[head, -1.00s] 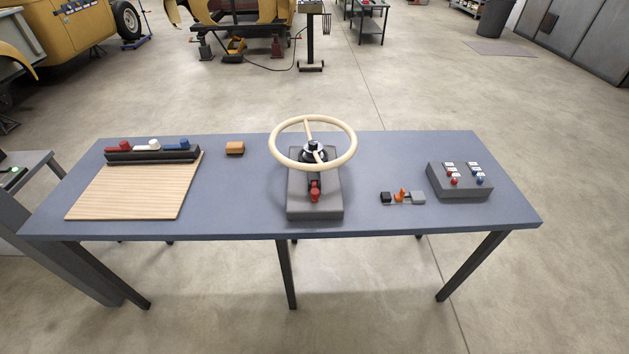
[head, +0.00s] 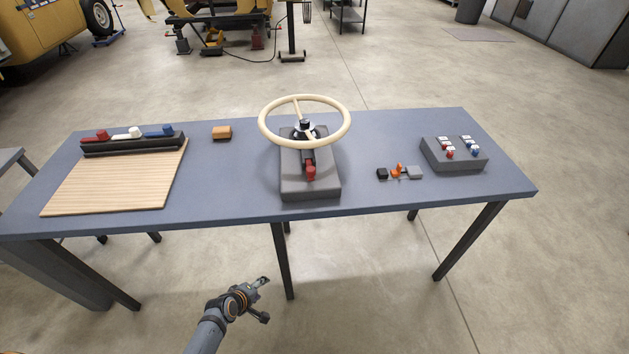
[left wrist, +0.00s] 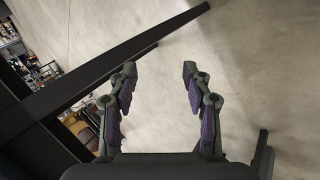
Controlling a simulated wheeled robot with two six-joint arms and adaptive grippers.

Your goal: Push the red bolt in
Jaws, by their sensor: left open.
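The red bolt (head: 96,135) has a raised red knob and sits at the left end of a dark bar (head: 130,146). A white bolt (head: 128,133) and a blue bolt (head: 160,131) lie in line on the same bar. I cannot tell how far the red bolt is in. My left gripper (head: 264,299) is low in front of the table, well away from the bolts. In the left wrist view its two fingers (left wrist: 159,68) are apart with nothing between them. My right gripper is not in view.
A wooden board (head: 115,185) lies in front of the bar. The blue-grey table (head: 225,185) also bears an orange-brown block (head: 222,132), a cream steering wheel (head: 348,120) on a grey base, small connectors (head: 413,172) and a switch box (head: 455,160). The table's front edge lies between my gripper and the bolts.

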